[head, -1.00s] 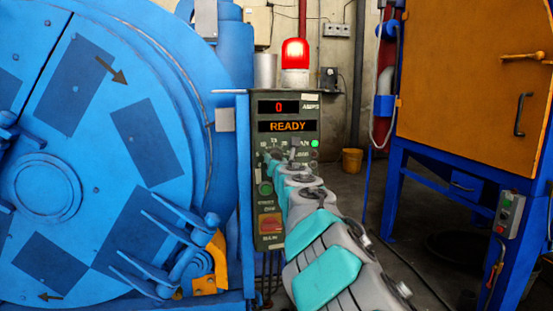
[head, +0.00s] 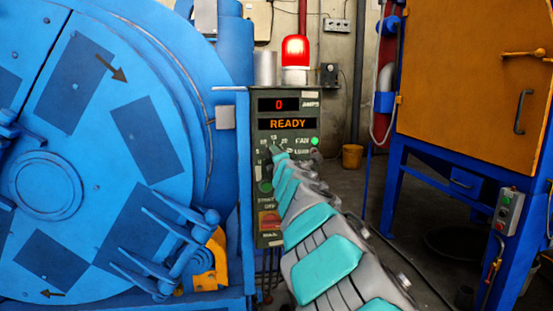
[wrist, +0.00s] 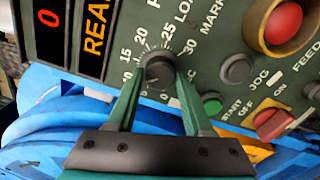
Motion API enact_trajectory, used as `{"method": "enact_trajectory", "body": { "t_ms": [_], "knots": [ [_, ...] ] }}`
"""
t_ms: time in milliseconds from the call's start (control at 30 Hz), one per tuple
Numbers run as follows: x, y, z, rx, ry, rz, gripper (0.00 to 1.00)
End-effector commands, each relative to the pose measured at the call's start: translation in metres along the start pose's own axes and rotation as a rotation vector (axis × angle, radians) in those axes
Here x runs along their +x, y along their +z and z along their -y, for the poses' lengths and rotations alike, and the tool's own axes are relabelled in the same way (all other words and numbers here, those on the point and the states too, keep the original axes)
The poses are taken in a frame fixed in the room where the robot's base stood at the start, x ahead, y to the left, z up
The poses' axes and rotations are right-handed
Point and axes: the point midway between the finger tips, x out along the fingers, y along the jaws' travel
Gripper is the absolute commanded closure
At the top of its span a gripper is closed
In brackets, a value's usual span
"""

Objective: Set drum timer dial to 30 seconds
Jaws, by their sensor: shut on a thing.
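The timer dial (wrist: 158,72) is a dark round knob on the dark green control panel (wrist: 225,50), with numbers up to 30 printed around it. In the wrist view, the two green fingers of my gripper (wrist: 157,80) close on the knob from either side. The 30 mark is just right of the knob and 25 is above it; I cannot read the pointer's exact setting. In the head view, my arm reaches to the panel (head: 304,152) and covers part of its dial area. The display (head: 287,124) reads READY, with 0 above it.
A lit red beacon (head: 295,52) stands on top of the panel. The blue drum (head: 100,190) is close on the left. An orange cabinet (head: 475,70) on a blue frame is at right. Below the knob, the wrist view shows a green start button (wrist: 212,103) and a red switch (wrist: 272,122).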

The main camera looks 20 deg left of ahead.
Motion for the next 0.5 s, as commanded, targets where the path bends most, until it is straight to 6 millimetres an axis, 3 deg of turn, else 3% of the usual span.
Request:
{"method": "enact_trajectory", "body": {
  "t_ms": [500],
  "knots": [
    [0.0001,0.0003,0.0031,0.493,-0.005,0.002,1.00]
  ]
}}
